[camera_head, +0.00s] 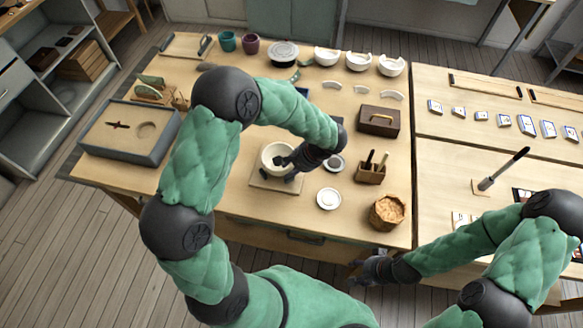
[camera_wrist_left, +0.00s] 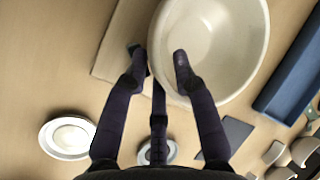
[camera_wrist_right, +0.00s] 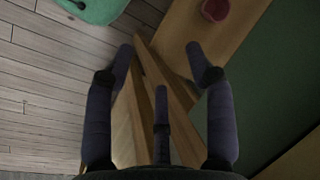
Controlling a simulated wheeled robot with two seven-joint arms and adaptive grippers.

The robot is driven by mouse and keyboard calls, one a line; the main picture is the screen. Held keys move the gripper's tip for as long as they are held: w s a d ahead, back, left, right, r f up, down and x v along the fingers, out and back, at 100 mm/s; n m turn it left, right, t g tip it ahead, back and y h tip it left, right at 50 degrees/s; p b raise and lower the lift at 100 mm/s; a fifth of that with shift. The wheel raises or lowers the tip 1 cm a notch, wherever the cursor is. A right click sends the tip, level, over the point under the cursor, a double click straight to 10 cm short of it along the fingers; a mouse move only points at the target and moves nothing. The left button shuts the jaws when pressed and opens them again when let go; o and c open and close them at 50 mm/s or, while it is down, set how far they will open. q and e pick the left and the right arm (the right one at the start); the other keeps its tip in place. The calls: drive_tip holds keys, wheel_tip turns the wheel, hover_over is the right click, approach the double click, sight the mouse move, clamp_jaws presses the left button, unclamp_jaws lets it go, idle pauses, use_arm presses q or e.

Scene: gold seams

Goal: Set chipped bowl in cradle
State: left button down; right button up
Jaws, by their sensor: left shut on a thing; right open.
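A cream bowl (camera_head: 275,156) sits upright over a pale square board (camera_head: 260,184) near the middle of the table; I cannot tell whether this board is the cradle. The bowl also fills the upper part of the left wrist view (camera_wrist_left: 222,50). My left gripper (camera_head: 289,169) is shut on the bowl's near rim, one finger inside and one outside. No chip shows clearly on this bowl. My right gripper (camera_wrist_right: 158,63) is open and empty, low by the table's front edge. In the head view it is small and dark (camera_head: 365,271).
White bowls with broken rims (camera_head: 358,62) stand along the back. A lidded wooden box (camera_head: 379,122), a tool caddy (camera_head: 370,176), a basket (camera_head: 387,212) and a white saucer (camera_head: 328,199) lie right of the bowl. A blue-grey sand tray (camera_head: 98,142) is at left.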

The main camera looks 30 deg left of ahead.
idle(0.3)
use_arm(q)
drive_tip(key=shift+c, duration=2.1)
unclamp_jaws()
drive_tip(key=shift+r+p, duration=1.9)
drive_tip(key=shift+r, duration=1.15)
drive_tip(key=shift+f, duration=0.1)
